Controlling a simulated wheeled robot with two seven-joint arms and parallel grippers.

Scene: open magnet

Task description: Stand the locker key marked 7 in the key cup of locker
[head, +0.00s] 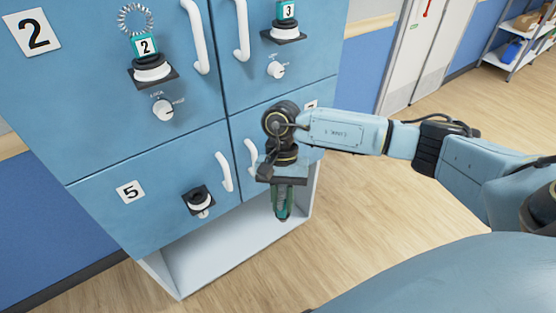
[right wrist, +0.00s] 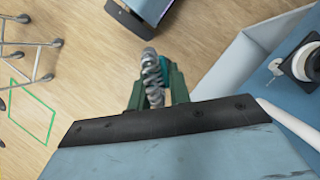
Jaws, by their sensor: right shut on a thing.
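My right gripper (head: 283,212) points down in front of the lower right locker door, above the open white base. In the right wrist view its green fingers (right wrist: 157,88) are shut on a grey spiral coil (right wrist: 152,78) with a teal piece (right wrist: 165,66) beside it, which looks like a key on its coil. The number on it is not readable. The number plate (head: 311,104) of the locker behind my arm is mostly hidden, and I cannot make out its key cup in the head view. A cup (right wrist: 305,62) shows at the right wrist view's right edge. My left gripper is not in view.
Key 2 (head: 145,46) stands in locker 2's cup (head: 152,70), key 3 (head: 287,11) in locker 3's cup (head: 284,33). Locker 5's cup (head: 199,199) looks empty. White door handles (head: 224,172) stick out nearby. The wooden floor (head: 360,200) to the right is clear.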

